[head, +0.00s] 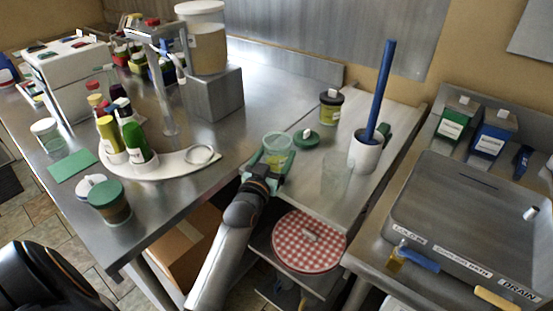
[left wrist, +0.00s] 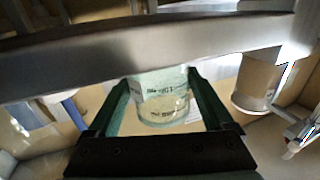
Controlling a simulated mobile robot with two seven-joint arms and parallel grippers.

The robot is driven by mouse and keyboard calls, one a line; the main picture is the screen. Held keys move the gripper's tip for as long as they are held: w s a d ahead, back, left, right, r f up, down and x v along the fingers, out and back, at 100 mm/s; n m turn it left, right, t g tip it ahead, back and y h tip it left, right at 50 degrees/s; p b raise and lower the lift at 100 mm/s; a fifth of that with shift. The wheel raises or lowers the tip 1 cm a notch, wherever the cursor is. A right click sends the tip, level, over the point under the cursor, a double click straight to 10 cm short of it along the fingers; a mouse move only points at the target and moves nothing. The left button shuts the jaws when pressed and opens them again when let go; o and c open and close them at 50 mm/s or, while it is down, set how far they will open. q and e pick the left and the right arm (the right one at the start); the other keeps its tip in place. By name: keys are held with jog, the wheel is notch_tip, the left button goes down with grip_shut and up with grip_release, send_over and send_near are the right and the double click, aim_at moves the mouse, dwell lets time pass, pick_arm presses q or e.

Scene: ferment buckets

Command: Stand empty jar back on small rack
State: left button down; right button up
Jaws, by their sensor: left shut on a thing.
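A clear, empty-looking glass jar (head: 278,142) is held upright in my left gripper (head: 270,161), at the left edge of the small rack (head: 310,172). In the left wrist view the jar (left wrist: 162,103) sits between the two green fingers of the gripper (left wrist: 160,90), and a metal edge crosses in front of its upper part. I cannot tell whether the jar's base touches the rack top. My right gripper is not in view.
A red checked cover (head: 309,241) lies on the lower shelf. The steel table (head: 220,150) adjoins left.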

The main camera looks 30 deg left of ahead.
pick_arm(q)
jog(key=shift+r, duration=0.15)
jog(key=shift+s, duration=0.1)
jog(key=shift+f, duration=0.2)
grip_release()
